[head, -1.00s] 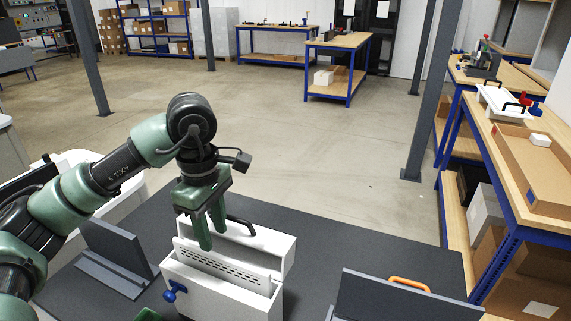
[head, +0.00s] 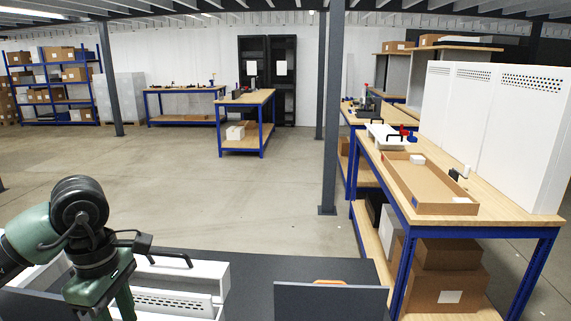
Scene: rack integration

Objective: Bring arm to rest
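My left gripper (head: 112,304) is at the lower left, pointing down over a white box-like unit (head: 209,274) with a black handle (head: 166,261) and a slotted white panel (head: 173,304). Its two green fingers look spread apart, with nothing visible between them. Their tips run off the bottom edge, so contact with the unit cannot be seen. My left arm comes in bent from the left edge. My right arm and gripper are not in view.
The dark tabletop (head: 253,267) holds a dark upright plate (head: 331,302) with an orange handle behind it. At right, a blue-framed workbench (head: 508,200) carries a cardboard tray (head: 462,206) and tall white panels (head: 515,128). A grey post (head: 331,150) stands mid-right. Floor beyond the table is clear.

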